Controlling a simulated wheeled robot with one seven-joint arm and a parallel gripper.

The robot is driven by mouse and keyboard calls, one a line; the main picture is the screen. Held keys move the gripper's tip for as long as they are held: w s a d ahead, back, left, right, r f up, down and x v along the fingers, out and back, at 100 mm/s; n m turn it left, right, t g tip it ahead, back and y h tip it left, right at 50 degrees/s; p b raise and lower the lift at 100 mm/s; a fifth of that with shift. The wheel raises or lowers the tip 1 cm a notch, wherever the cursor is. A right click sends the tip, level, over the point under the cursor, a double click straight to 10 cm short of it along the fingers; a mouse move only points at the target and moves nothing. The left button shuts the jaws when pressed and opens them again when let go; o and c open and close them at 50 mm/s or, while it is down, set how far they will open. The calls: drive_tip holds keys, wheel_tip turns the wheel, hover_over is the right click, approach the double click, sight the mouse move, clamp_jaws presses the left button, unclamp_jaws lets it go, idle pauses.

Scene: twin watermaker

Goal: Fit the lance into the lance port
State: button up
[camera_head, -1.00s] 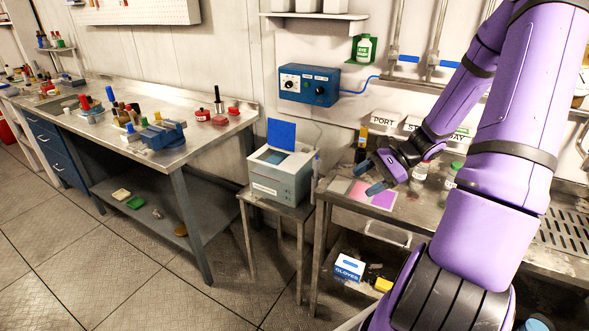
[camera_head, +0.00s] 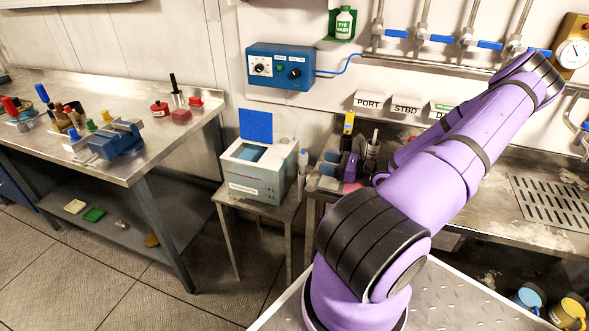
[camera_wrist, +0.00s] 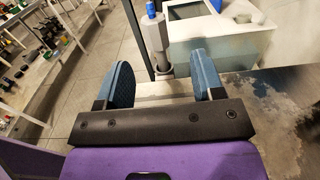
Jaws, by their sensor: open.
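A slim grey-white cylinder with a blue top, which looks like the lance (camera_head: 303,165), stands upright beside the grey box at the left corner of the right bench. In the wrist view the lance (camera_wrist: 156,38) appears ahead of the fingers, its lower end in line with the gap between them. My gripper (camera_head: 341,164) is open and empty, just right of the lance in the head view. Its two blue pads show in the wrist view (camera_wrist: 163,70), apart from the lance. I cannot pick out the lance port with certainty.
The grey box (camera_head: 265,182) with a raised blue lid (camera_head: 255,125) stands on a small table, close left of the lance. Bottles (camera_head: 372,150) stand beside my gripper on the right bench. A blue control box (camera_head: 280,68) hangs on the wall above.

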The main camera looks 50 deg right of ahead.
drive_tip(key=x, duration=1)
drive_tip(key=shift+a, duration=0.25)
drive_tip(key=shift+r, duration=0.1)
drive_tip(key=shift+c, duration=0.3)
clamp_jaws()
